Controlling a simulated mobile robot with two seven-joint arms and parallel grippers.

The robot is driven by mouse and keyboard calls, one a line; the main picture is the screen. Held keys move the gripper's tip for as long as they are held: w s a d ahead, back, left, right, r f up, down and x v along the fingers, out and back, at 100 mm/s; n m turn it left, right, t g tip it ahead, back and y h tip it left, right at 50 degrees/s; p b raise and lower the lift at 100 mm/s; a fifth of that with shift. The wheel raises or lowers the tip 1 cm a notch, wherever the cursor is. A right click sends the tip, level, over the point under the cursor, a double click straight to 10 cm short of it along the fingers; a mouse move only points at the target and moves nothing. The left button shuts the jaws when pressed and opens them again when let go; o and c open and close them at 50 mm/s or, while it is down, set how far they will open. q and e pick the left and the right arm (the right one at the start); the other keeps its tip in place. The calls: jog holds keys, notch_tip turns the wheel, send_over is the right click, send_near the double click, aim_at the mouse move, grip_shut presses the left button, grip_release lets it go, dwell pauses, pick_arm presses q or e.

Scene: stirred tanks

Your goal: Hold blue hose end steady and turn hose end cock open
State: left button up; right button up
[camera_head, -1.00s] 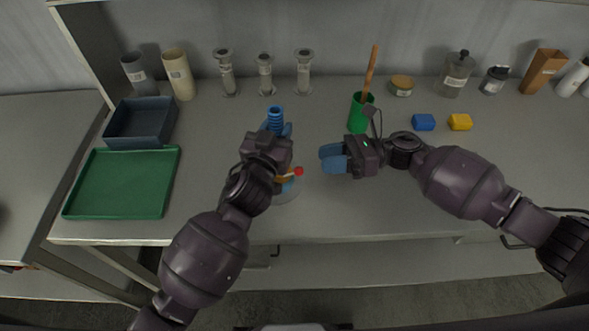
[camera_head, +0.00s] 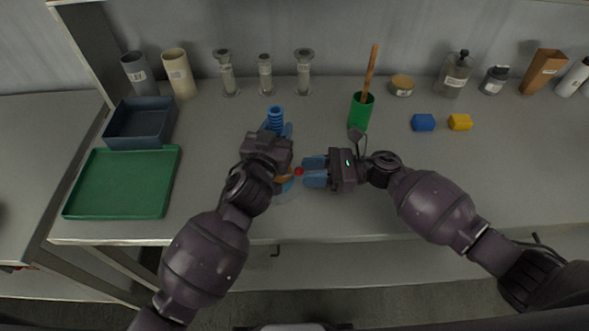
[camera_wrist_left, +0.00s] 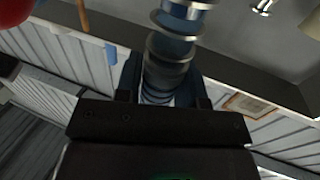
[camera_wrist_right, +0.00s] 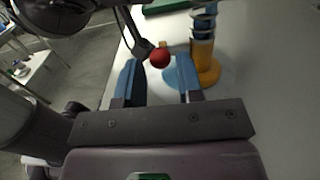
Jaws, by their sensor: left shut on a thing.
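The blue ribbed hose end (camera_head: 276,117) stands up from between the fingers of my left gripper (camera_head: 279,131). That gripper is shut on it, and the ribs also show in the left wrist view (camera_wrist_left: 172,50). Below it is the orange-yellow cock body (camera_wrist_right: 206,62), partly hidden by my left gripper in the head view. The cock's lever ends in a red knob (camera_head: 298,171). My right gripper (camera_head: 304,171) is open, its blue fingertips close to the knob. In the right wrist view the red knob (camera_wrist_right: 160,58) appears between the two fingertips; contact cannot be told.
A green tray (camera_head: 75,205) and a dark bin (camera_head: 112,140) are at left. A green cup (camera_head: 359,113) with a wooden handle stands behind my right gripper. Blue (camera_head: 423,122) and yellow (camera_head: 460,122) blocks lie right. Vessels line the back; the front right of the bench is clear.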

aim_at(294, 171)
jog(key=shift+a, duration=1.95)
grip_shut()
